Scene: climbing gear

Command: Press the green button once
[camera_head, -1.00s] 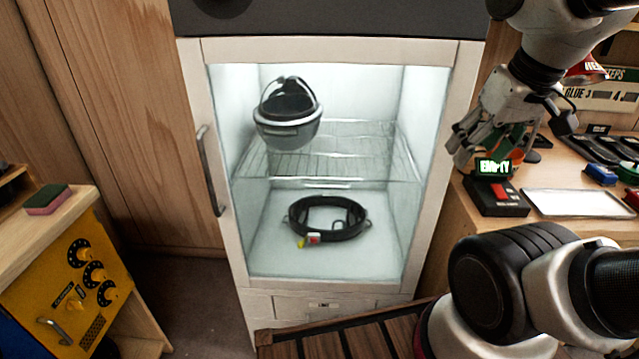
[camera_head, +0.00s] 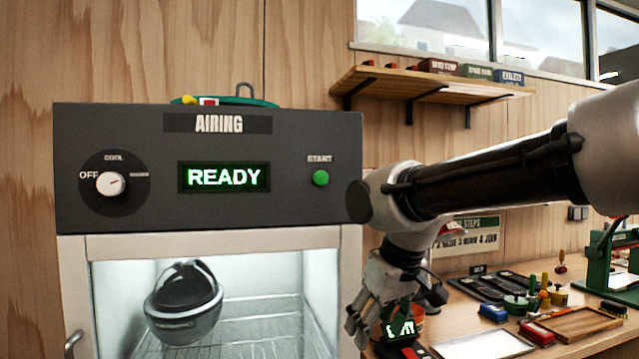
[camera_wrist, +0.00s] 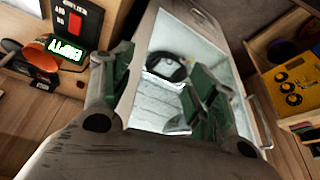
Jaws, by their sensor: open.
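The green button (camera_head: 321,177) is a small round knob under the word START. It sits at the right of the dark control panel (camera_head: 225,213) on top of the airing cabinet. The panel's lit display (camera_head: 224,177) reads READY. My gripper (camera_head: 372,325) hangs below and to the right of the button, apart from it, in front of the workbench. In the wrist view my gripper (camera_wrist: 150,95) has its green-padded fingers spread, with nothing between them. The button does not show in the wrist view.
A grey helmet (camera_head: 184,304) sits on the wire rack inside the cabinet. A white dial (camera_head: 110,184) is at the panel's left. The workbench (camera_head: 590,345) with tools lies right of my gripper. A shelf (camera_head: 430,84) hangs above. The space before the panel is clear.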

